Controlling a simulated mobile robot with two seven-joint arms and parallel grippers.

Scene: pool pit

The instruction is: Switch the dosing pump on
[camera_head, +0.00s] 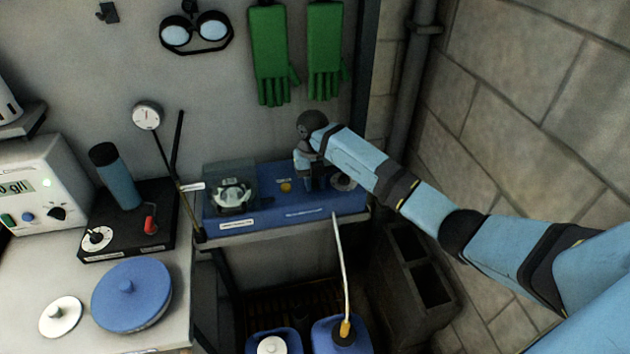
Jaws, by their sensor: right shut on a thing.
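The dosing pump is a blue box (262,216) on a small shelf against the back wall. A clear cover with a pale rotor (232,194) is at its left end. A small amber spot (286,187) shows on its top, and a round grey dial (343,182) is at its right. My right gripper (315,184) points down onto the pump's top between the amber spot and the dial. It is shut on a small part there, seemingly the switch, which the fingers mostly hide. My left gripper is not in view.
A bench at the left holds a white meter (40,180), a black stirrer box (130,242) with a blue cylinder, and a blue lid (131,297). A thin dark rod stands left of the pump. Blue canisters (338,340) stand below; a block wall is close on the right.

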